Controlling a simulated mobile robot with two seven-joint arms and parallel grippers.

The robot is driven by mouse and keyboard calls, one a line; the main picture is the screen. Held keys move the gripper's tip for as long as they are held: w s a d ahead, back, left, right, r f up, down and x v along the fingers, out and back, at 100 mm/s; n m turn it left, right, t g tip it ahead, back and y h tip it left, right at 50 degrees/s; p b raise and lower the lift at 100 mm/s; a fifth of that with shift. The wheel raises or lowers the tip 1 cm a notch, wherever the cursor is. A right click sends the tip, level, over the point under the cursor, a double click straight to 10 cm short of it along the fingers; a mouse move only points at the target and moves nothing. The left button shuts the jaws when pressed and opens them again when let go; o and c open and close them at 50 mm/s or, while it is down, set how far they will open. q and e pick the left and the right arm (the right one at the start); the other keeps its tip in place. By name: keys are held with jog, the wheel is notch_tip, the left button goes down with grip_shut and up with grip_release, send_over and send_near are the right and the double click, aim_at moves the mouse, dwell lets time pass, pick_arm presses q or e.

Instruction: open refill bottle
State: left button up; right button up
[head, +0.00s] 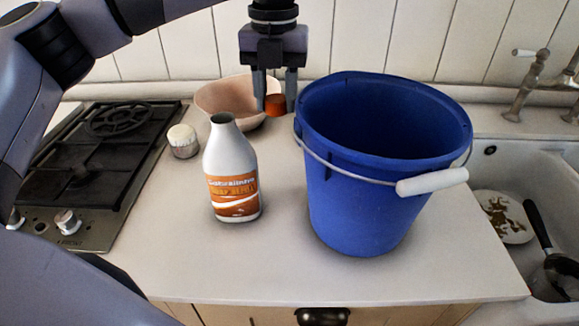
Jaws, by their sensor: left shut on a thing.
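The refill bottle (233,172) stands upright on the counter in the head view, white with an orange label. Its neck is open at the top, with no cap on it. My left gripper (275,103) is above and to the right of the bottle, pointing down, apart from it. It is shut on an orange cap (275,104), held between the fingertips in front of the bowl. My right gripper is not in view.
A large blue bucket (358,205) with a white handle grip stands right of the bottle. A pinkish bowl (220,97) is behind it, and a small white-topped jar (183,141) is at left. A gas hob (95,165) lies left, a sink (549,165) right. The front counter is clear.

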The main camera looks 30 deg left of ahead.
aim_at(279, 182)
pick_arm(q)
notch_tip(279, 182, down, 15)
jog(key=shift+f+p, duration=0.2)
jog(key=shift+p, duration=0.4)
jog(key=shift+f, duration=0.4)
jog(key=shift+f, duration=0.1)
jog(key=o, duration=1.2)
jog(key=shift+c, duration=0.2)
notch_tip(279, 182, up, 12)
jog(key=shift+b, duration=0.45)
